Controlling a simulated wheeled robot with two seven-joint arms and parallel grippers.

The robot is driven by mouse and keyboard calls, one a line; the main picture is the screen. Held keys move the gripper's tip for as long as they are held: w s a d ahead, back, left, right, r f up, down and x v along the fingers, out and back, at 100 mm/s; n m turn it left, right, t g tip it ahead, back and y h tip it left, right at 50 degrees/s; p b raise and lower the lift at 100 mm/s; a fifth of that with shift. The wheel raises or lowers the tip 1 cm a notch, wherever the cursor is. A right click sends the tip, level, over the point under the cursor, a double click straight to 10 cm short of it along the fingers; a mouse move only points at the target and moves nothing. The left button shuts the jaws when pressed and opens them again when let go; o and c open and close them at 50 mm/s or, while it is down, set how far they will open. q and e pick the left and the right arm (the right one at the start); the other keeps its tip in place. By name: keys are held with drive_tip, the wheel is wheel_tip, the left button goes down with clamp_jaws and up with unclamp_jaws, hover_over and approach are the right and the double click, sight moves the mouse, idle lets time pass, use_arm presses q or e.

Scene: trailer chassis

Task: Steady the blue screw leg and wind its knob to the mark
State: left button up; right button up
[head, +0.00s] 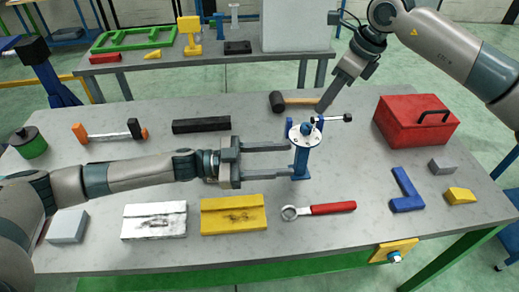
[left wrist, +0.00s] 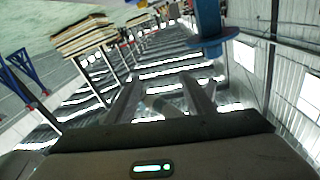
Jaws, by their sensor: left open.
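The blue screw leg (head: 301,162) stands upright on the grey bench, with a pale round plate (head: 304,134) near its top. A crank bar with a dark knob (head: 348,117) sticks out to the right at the top. My left gripper (head: 291,160) is open and level, its fingertips at the leg's left side; I cannot tell whether they straddle it. In the left wrist view, a blue part of the leg (left wrist: 207,28) shows beyond the right-hand finger. My right gripper (head: 322,106) points down just above the crank, seen edge-on; its opening and any contact are unclear.
A hammer (head: 292,101) lies behind the leg and a red toolbox (head: 415,122) stands to the right. A red-handled wrench (head: 325,209), yellow block (head: 233,215) and blue angle piece (head: 406,190) lie in front. Bare bench (head: 345,170) shows right of the leg.

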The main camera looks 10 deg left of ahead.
sight(302, 155)
use_arm(q)
drive_tip(key=w+a+f+n+y, duration=0.3)
drive_tip(key=w+a+f, duration=0.3)
drive_tip(key=w, duration=0.2)
drive_tip(key=shift+w+a+f+y, duration=0.2)
drive_tip(key=shift+a+f+y, duration=0.15)
drive_tip(key=shift+y, duration=0.35)
drive_tip(key=shift+d, duration=0.1)
drive_tip(key=x, duration=1.7)
drive_tip(key=shift+w+d, duration=0.1)
drive_tip(key=shift+w, duration=0.1)
